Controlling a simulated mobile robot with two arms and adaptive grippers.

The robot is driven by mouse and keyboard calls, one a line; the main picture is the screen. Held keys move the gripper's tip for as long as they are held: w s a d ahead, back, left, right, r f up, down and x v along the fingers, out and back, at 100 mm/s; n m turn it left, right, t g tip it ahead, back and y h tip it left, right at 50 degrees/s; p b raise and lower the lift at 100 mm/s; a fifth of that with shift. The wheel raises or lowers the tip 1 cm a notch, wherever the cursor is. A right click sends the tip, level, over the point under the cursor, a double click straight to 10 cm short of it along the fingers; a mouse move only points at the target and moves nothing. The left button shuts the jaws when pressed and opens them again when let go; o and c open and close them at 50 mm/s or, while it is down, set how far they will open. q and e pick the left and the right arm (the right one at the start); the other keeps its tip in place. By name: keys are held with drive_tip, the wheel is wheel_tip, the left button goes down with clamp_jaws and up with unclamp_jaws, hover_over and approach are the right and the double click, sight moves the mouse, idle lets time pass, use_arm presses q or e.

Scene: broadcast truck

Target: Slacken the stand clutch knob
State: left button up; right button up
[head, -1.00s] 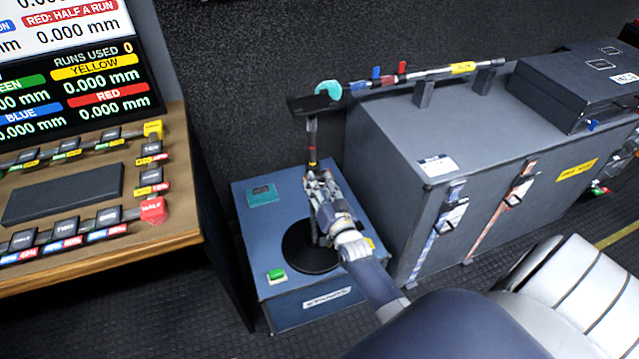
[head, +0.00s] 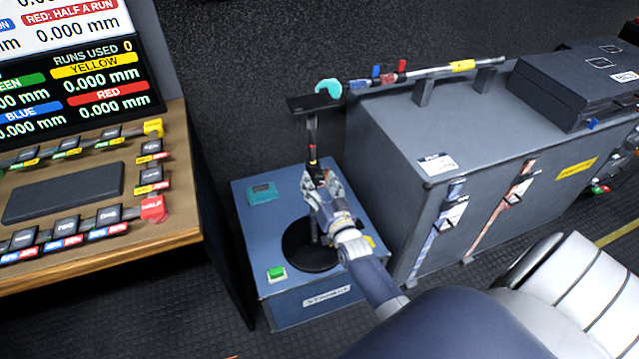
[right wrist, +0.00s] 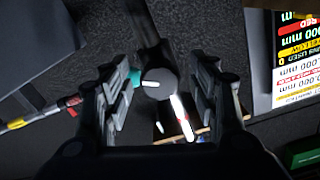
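The stand rises as a thin post (head: 312,135) from a round black base (head: 300,250), with a dark crossbar (head: 305,103) on top. A dark round knob (right wrist: 158,84) with a white pointer line shows in the right wrist view. My right gripper (right wrist: 158,92) is open, with one finger on each side of the knob and visible gaps between. In the head view my right gripper (head: 320,182) is at the lower post, below its red and yellow bands, and hides the knob. My left gripper is not in view.
The base stands on a blue box (head: 258,222) with a green button (head: 276,273) and a teal panel (head: 262,193). A grey cabinet (head: 400,150) is close on the right. A console desk (head: 170,235) is on the left. A teal hook-shaped piece (head: 328,87) is near the crossbar.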

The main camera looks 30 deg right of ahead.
drive_tip(key=v, duration=1.2)
idle(0.4)
drive_tip(key=s+a+f+n+g+y, duration=0.1)
drive_tip(key=s+a+f+g, duration=0.25)
drive_tip(key=f, duration=0.55)
drive_tip(key=s+a+f+n+g+y, duration=0.25)
drive_tip(key=s+f, duration=0.25)
drive_tip(key=f, duration=0.5)
drive_tip(key=s+a+f+n+g, duration=0.15)
drive_tip(key=s+a+f, duration=0.25)
drive_tip(key=f, duration=0.5)
drive_tip(key=s+f+n+g, duration=0.1)
drive_tip(key=s+f+g, duration=0.3)
drive_tip(key=s, duration=0.9)
drive_tip(key=s+f+n+g, duration=0.2)
drive_tip(key=s+f+g, duration=0.3)
drive_tip(key=s+f, duration=0.5)
drive_tip(key=s+a, duration=0.1)
drive_tip(key=s, duration=0.3)
drive_tip(key=shift+n, duration=0.3)
drive_tip(key=shift+y, duration=0.25)
